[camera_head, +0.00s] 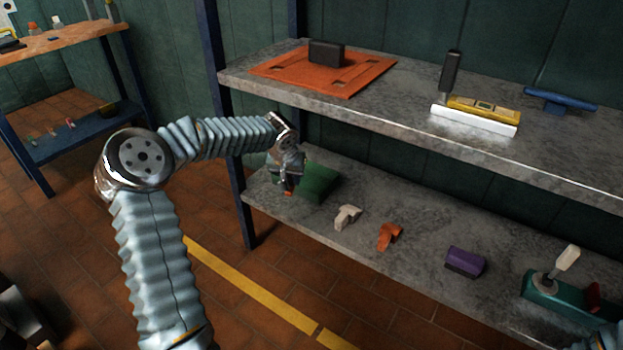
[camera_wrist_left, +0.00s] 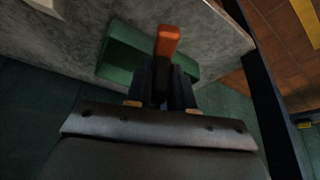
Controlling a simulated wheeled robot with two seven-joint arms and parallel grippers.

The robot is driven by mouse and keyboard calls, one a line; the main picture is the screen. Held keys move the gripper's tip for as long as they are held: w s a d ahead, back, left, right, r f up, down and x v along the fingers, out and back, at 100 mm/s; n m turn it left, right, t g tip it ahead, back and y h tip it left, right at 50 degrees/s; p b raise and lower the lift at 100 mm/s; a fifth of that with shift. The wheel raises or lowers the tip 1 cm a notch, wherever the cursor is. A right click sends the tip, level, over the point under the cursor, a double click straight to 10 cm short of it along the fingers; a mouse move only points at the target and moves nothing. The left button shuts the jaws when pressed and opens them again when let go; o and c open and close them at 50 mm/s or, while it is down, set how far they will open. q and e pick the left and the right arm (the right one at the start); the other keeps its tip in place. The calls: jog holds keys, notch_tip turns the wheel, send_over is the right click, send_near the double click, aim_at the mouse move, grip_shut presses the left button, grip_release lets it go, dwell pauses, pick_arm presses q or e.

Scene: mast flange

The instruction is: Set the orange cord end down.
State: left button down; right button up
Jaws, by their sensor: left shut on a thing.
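My left gripper (camera_head: 288,184) reaches over the left end of the lower shelf (camera_head: 385,275). It is shut on the orange cord end (camera_wrist_left: 167,42), which sticks out past the fingertips in the left wrist view. In the head view only a small orange tip (camera_head: 289,193) shows below the fingers. The held piece is close to a green block (camera_head: 318,183) on the shelf; I cannot tell whether it touches the block or the shelf. My right gripper is not in view.
On the lower shelf lie a white connector piece (camera_head: 347,216), an orange connector piece (camera_head: 389,235), a purple block (camera_head: 465,262) and a teal box (camera_head: 552,293). Bare shelf lies between the pieces.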

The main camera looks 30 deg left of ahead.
pick_arm(q)
jog(key=w, duration=0.3)
jog(key=w+f, duration=0.1)
jog(key=w, duration=0.3)
jog(key=w+d+f, duration=0.1)
jog(key=w, duration=0.2)
jog(key=shift+w+f, duration=0.2)
jog(key=shift+w, duration=0.15)
notch_tip(320, 180, down, 4)
jog(key=shift+f+b, duration=0.1)
jog(key=shift+b, duration=0.45)
jog(key=shift+w+f, duration=0.2)
jog(key=shift+f, duration=0.05)
jog(key=shift+f+b, duration=0.2)
jog(key=shift+b, duration=0.1)
jog(key=c, duration=1)
grip_release()
jog(key=shift+o, duration=0.2)
jog(key=shift+r, duration=0.1)
